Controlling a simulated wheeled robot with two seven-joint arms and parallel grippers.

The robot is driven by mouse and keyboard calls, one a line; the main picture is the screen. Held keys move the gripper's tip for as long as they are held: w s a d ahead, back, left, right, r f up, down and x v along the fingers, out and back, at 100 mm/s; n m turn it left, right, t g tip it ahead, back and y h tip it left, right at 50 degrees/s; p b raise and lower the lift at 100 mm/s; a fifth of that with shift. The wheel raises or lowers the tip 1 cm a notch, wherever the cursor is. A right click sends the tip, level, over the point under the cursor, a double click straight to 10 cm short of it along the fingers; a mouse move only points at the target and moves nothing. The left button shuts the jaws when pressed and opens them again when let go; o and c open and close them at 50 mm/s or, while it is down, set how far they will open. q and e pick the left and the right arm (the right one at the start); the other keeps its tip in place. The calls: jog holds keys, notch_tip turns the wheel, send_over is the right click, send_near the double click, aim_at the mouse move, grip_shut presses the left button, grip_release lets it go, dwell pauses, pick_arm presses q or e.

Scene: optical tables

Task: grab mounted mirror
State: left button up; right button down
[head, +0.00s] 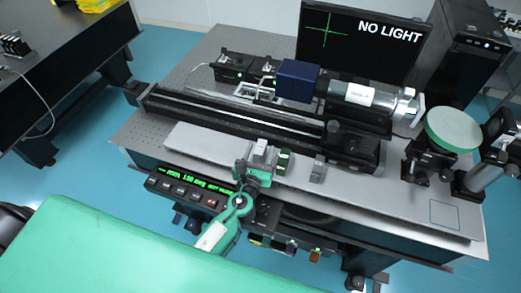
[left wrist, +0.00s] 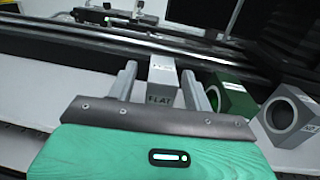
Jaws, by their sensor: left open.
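A small grey block labelled "FLAT" (left wrist: 161,82), which looks like the mounted mirror, stands upright on the white plate. It shows in the head view (head: 260,146) at the middle of the table's near side. My left gripper (head: 258,158) reaches it from the near side and is open. In the left wrist view, the left gripper (left wrist: 159,90) has one finger on each side of the block, with a visible gap on the right; contact on the left cannot be told. The block's lower front is partly hidden by my gripper. My right gripper is not in view.
A green block with a hole (left wrist: 232,96) stands close right of the fingers, then a grey holed block (left wrist: 290,115). A long black rail (head: 235,117) runs behind them. A display box (head: 187,189) is at the table's near edge. A round green disc (head: 452,129) stands right.

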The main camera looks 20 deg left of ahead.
pick_arm(q)
jog(key=shift+w+a, duration=0.1)
jog(key=shift+w, duration=1.2)
grip_shut()
